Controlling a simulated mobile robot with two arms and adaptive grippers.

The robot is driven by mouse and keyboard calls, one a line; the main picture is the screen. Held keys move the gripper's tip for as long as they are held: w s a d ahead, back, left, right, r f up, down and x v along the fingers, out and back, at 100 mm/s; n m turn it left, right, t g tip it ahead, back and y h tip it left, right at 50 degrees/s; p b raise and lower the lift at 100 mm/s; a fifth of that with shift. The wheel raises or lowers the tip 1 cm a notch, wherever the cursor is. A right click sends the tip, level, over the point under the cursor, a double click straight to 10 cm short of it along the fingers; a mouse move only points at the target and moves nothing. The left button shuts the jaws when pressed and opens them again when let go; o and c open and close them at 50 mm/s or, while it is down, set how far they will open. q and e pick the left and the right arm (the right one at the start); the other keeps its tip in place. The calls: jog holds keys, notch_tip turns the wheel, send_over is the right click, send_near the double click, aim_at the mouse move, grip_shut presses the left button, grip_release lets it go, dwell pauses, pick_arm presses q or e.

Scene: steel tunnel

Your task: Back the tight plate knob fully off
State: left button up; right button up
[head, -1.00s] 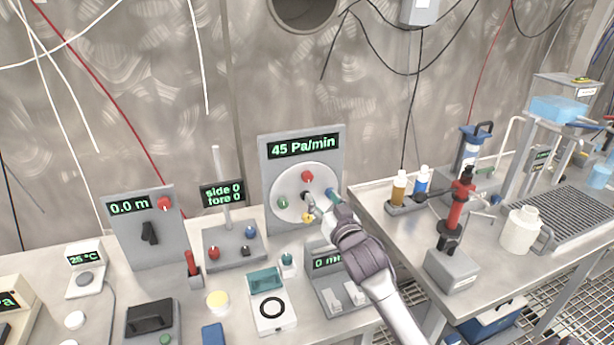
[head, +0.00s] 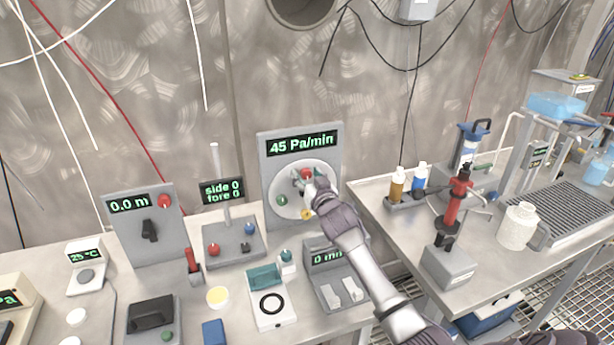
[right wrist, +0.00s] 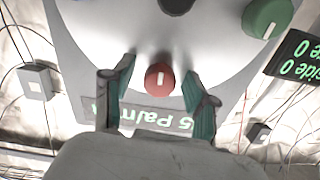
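A grey panel with a "45 Pa/min" display (head: 303,144) carries a round pale plate (head: 285,205) with coloured knobs. The red knob (head: 306,173) is at the top, the green knob (head: 281,200) at the left, the yellow one (head: 306,214) at the bottom. My right gripper (head: 312,184) is at the upper part of the plate and hides its right side. In the right wrist view the red knob (right wrist: 159,79) sits between the parted fingers of the right gripper (right wrist: 157,88), with a gap on each side. The green knob (right wrist: 268,18) shows at the upper right there. My left gripper is out of view.
A "side 0 fore 0" box (head: 234,245) and a "0.0 m" panel (head: 148,228) stand left of the plate. A grey device (head: 338,287) with a "0 m" display stands below it.

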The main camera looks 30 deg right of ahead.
grip_shut()
